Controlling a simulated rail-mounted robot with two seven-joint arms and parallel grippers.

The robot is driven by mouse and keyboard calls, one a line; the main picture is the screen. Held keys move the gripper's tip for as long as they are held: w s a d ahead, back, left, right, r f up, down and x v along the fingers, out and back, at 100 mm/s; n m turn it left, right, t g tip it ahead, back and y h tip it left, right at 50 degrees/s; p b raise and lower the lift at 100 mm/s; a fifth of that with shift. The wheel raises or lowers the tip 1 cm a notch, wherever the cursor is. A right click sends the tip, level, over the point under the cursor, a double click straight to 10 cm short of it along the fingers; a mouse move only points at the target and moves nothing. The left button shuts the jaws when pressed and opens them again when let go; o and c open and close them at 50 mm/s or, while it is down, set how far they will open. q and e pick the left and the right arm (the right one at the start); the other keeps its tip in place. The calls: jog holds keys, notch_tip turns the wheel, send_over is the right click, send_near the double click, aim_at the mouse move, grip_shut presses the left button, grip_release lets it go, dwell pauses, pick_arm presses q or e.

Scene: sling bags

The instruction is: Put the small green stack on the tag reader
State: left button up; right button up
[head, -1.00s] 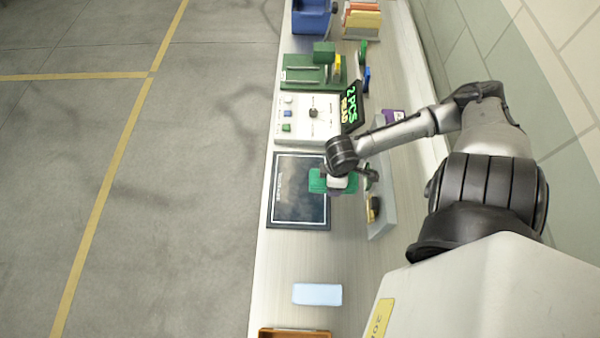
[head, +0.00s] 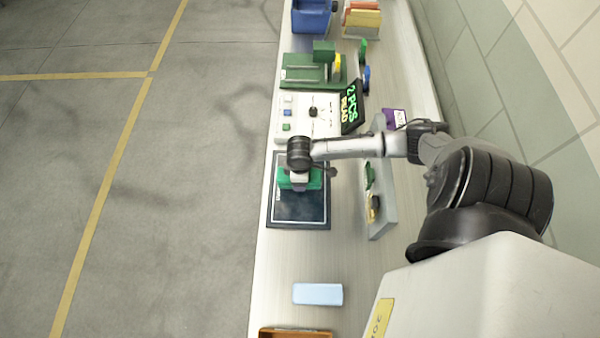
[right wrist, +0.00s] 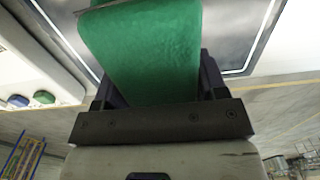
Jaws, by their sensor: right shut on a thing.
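The small green stack (head: 315,180) is held over the upper part of the tag reader, a flat dark pad (head: 300,212) with a thin light border. My right gripper (head: 299,182) is shut on the stack, and the wrist hides its middle. In the right wrist view the green stack (right wrist: 145,55) sits between the two dark fingers, with the pad's light border behind it. I cannot tell whether the stack touches the pad. My left gripper is not in view.
A white control box (head: 292,112) with a lit green display (head: 352,106) stands just above the pad. A grey rack (head: 381,215) is to its right. A light blue block (head: 318,294) and an orange tray (head: 295,333) lie below. A green fixture (head: 302,72) and blue bin (head: 311,17) are farther up.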

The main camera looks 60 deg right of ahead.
jog(key=shift+f, duration=1.95)
jog(key=shift+f, duration=0.1)
jog(key=o, duration=1)
notch_tip(320, 180, up, 12)
jog(key=shift+f, duration=0.2)
jog(key=s+a+t+y, duration=0.15)
jog(key=s+a, duration=0.45)
jog(key=a, duration=0.8)
jog(key=s+a+r+m, duration=0.1)
jog(key=s, duration=0.1)
jog(key=s+a+r+t+h, duration=0.1)
jog(key=s, duration=0.1)
jog(key=s+a+r+m+t, duration=0.1)
jog(key=s+r, duration=0.1)
jog(key=shift+a+m, duration=0.25)
jog(key=shift+m, duration=0.05)
